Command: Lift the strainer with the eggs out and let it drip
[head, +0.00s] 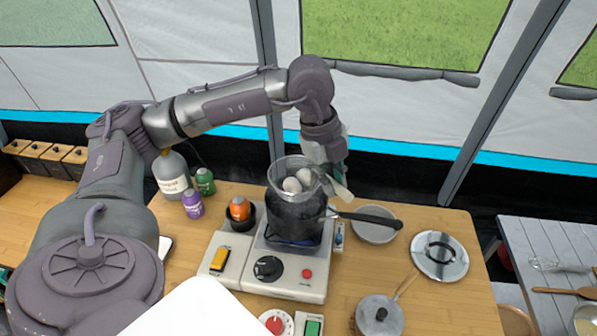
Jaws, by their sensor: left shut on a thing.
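The strainer (290,167) is a clear or mesh basket with a light rim, holding white eggs (297,181). It sits at the mouth of a dark pot (295,217), its upper part showing above the pot's rim. The pot stands on a burner unit (287,275). My left gripper (338,184) comes down at the strainer's right side and is shut on what appears to be its handle; the fingers hide the grip. How deep the strainer's bottom hangs is hidden by the pot. My right gripper is not in view.
A grey bowl (377,233) stands right of the pot, below its black handle (368,218). A round metal lid (440,256) lies farther right. Bottles (173,176) and an egg in a dark cup (240,210) are left.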

